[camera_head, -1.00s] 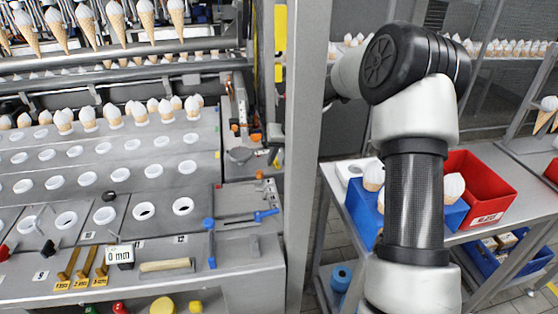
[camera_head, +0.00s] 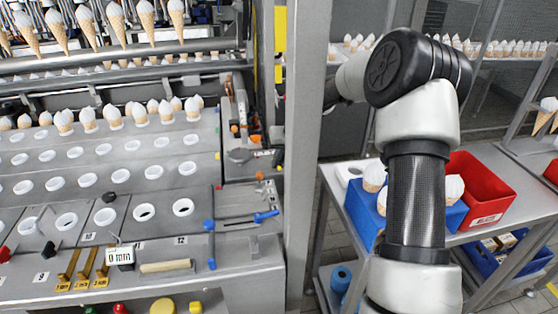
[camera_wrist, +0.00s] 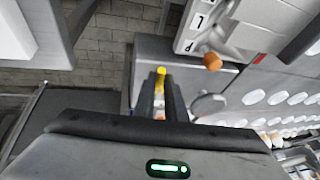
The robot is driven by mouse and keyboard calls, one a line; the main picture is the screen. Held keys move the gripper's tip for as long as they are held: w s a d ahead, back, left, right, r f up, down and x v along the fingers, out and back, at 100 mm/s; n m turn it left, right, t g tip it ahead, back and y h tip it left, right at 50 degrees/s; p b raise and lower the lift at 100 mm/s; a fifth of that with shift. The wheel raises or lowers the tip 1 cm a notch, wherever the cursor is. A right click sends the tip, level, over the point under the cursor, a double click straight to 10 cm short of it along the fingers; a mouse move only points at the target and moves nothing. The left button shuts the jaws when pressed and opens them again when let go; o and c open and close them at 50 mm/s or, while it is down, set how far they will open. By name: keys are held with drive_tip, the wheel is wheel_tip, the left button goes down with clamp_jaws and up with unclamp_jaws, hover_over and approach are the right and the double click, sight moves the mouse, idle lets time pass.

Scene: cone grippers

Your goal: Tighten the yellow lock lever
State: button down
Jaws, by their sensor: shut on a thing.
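The yellow lock lever (camera_wrist: 161,71) shows in the wrist view as a small yellow end at the tips of my gripper's dark fingers. My gripper (camera_wrist: 160,84) is shut on it, with a narrow gap between the fingers. The rest of the lever is hidden by the fingers. In the head view my arm reaches left behind the grey upright post, which hides my gripper. I cannot make out the lever clearly there.
In the wrist view an orange knob (camera_wrist: 212,61) and a round grey disc (camera_wrist: 208,104) sit close to the right of the fingers. In the head view the grey post (camera_head: 307,150) stands beside the cone machine. Blue (camera_head: 362,215) and red (camera_head: 487,190) bins stand on the right table.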

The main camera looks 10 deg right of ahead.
drive_tip(key=n, duration=0.1)
drive_tip(key=d+n+g+y+p, duration=0.1)
drive_tip(key=n, duration=0.1)
drive_tip(key=shift+w, duration=0.2)
drive_tip(key=n, duration=0.2)
drive_tip(key=d+n+g+y+p, duration=0.1)
drive_tip(key=shift+w+n, duration=0.4)
drive_tip(key=n+g, duration=0.1)
drive_tip(key=n, duration=0.1)
drive_tip(key=w+n+g+p, duration=0.1)
drive_tip(key=n, duration=0.1)
drive_tip(key=w+n+p, duration=0.1)
drive_tip(key=n, duration=0.1)
drive_tip(key=shift+d+g+y, duration=0.3)
drive_tip(key=shift+d+g, duration=0.1)
drive_tip(key=shift+n, duration=0.3)
drive_tip(key=c, duration=1.8)
unclamp_jaws()
drive_tip(key=shift+r, duration=0.15)
